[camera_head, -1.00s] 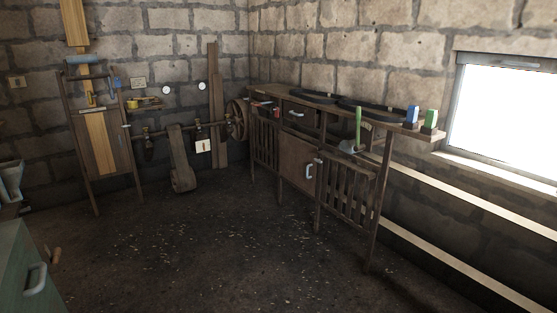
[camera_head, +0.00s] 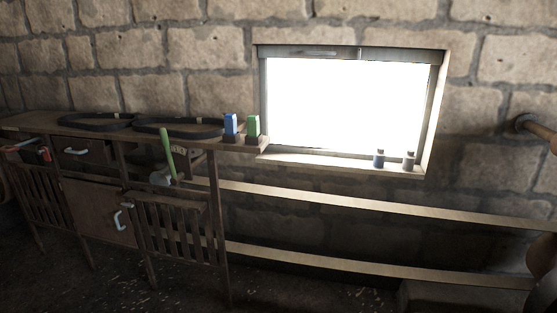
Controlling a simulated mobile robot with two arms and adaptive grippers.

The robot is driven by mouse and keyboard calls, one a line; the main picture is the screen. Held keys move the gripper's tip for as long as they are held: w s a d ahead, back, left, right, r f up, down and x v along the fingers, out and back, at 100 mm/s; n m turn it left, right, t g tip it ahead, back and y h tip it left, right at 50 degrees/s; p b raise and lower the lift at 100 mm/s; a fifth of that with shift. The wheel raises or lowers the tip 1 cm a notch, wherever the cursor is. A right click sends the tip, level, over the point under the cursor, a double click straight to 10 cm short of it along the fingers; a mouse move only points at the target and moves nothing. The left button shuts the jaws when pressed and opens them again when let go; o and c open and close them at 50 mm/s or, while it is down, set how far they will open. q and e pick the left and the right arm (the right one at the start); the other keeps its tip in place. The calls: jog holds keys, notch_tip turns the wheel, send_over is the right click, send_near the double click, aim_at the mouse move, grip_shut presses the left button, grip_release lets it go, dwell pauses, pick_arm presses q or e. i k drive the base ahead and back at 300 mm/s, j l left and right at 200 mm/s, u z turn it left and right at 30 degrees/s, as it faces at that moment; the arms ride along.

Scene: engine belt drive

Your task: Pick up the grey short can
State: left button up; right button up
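Two short cans stand upright side by side on the window sill in the head view. The right one looks grey (camera_head: 408,161) and the left one looks bluish grey (camera_head: 379,159). They are small in the picture, so their exact colours are hard to tell. Neither of my grippers shows in the view.
A wooden workbench (camera_head: 216,146) at left carries black belts (camera_head: 180,130), a blue box (camera_head: 231,124) and a green box (camera_head: 253,127). A green-handled tool (camera_head: 168,153) sits at its front.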

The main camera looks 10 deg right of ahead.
aim_at(408, 161)
jog(key=i+z, duration=0.3)
jog(key=z, duration=0.15)
jog(key=i+j+z, duration=0.1)
jog(key=i+z, duration=0.2)
jog(key=z, duration=0.15)
jog(key=i+j+z, duration=0.2)
jog(key=z, duration=0.25)
jog(key=i+j, duration=0.05)
